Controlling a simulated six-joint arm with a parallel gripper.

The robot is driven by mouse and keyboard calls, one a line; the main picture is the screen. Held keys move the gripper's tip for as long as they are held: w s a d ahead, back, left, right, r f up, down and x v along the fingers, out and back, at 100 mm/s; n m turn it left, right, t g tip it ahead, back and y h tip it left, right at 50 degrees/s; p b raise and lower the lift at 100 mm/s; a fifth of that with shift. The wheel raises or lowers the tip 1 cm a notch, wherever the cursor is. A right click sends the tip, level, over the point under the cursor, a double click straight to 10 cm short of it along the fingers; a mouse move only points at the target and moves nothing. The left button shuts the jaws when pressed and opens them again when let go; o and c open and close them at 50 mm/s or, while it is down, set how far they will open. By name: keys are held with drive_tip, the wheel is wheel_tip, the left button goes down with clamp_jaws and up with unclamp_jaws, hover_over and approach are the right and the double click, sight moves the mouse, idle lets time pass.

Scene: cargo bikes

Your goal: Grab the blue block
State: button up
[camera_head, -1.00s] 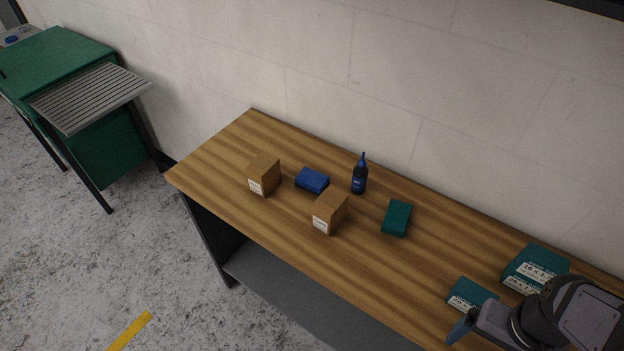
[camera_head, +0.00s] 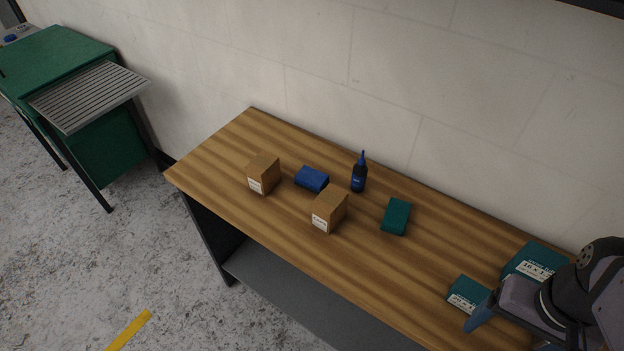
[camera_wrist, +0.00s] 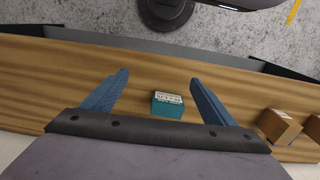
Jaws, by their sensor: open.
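The blue block (camera_head: 312,179) lies flat on the wooden table, between a brown box and a dark bottle in the head view. My gripper is at the lower right of the head view, far from the blue block, with one blue finger showing there. In the wrist view my gripper (camera_wrist: 158,77) has its two blue fingers spread wide, with nothing held. A labelled teal box (camera_wrist: 168,104) shows on the table between the fingers, apart from them.
Two brown boxes (camera_head: 263,173) (camera_head: 329,211) stand left and in front of the blue block. The bottle (camera_head: 359,175) is to its right. A teal block (camera_head: 396,216) lies farther right. Labelled teal boxes (camera_head: 466,294) (camera_head: 533,262) are near my arm. A wall (camera_head: 450,90) runs behind the table (camera_head: 225,170).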

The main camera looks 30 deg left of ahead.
drive_tip(key=w+a+f+n+t+h+b, duration=0.2)
drive_tip(key=w+a+n+t+h+b, duration=0.45)
drive_tip(key=w+a+n, duration=1.2)
drive_tip(key=n+t+y+b, duration=0.7)
drive_tip(key=n+y+b, duration=0.1)
drive_tip(key=n, duration=1)
hover_over(308, 180)
drive_tip(key=s, duration=0.5)
drive_tip(key=shift+f, duration=1.9)
drive_tip(key=f, duration=0.7)
drive_tip(key=shift+w+d+f, duration=0.1)
drive_tip(key=shift+d+f, duration=0.15)
drive_tip(key=shift+f, duration=0.15)
drive_tip(key=shift+w+p, duration=0.4)
drive_tip(key=shift+w, duration=0.15)
drive_tip(key=shift+p+x, duration=0.7)
drive_tip(key=shift+x, duration=2.5)
drive_tip(key=shift+f, duration=0.1)
